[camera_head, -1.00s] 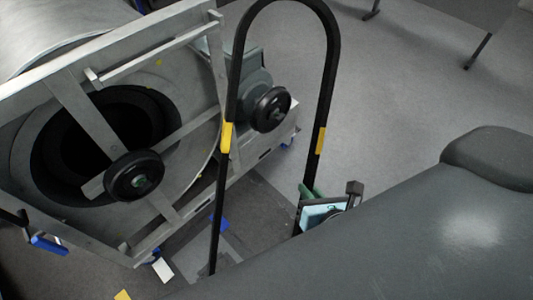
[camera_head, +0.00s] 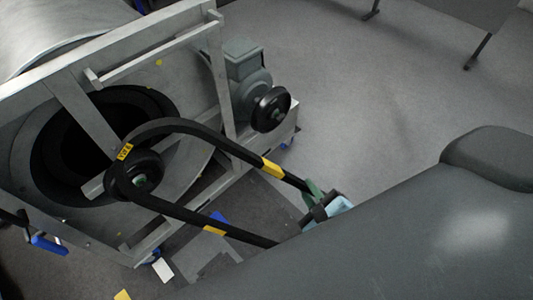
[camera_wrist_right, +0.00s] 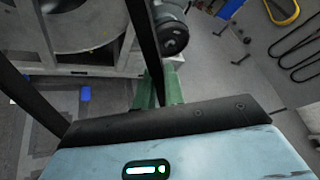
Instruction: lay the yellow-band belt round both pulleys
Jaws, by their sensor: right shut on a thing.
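The black belt with yellow bands (camera_head: 228,146) is a long loop running from lower right to upper left in the head view. Its far end curves around the large drum's pulley (camera_head: 142,174); I cannot tell whether it sits in the groove. The motor's pulley (camera_head: 271,108) lies outside the loop, above the upper strand. My right gripper (camera_head: 312,192) is shut on the upper strand, to the lower right of the motor pulley. In the wrist view the green fingers (camera_wrist_right: 156,88) hold the belt (camera_wrist_right: 144,36), with the motor pulley (camera_wrist_right: 173,38) just beyond. My left gripper is out of view.
The metal frame (camera_head: 222,75) stands around the drum, and the grey motor (camera_head: 245,75) sits beside it. Open floor (camera_head: 365,110) lies to the right. In the wrist view, more black belts (camera_wrist_right: 298,45) and a yellow one (camera_wrist_right: 283,12) show at the right.

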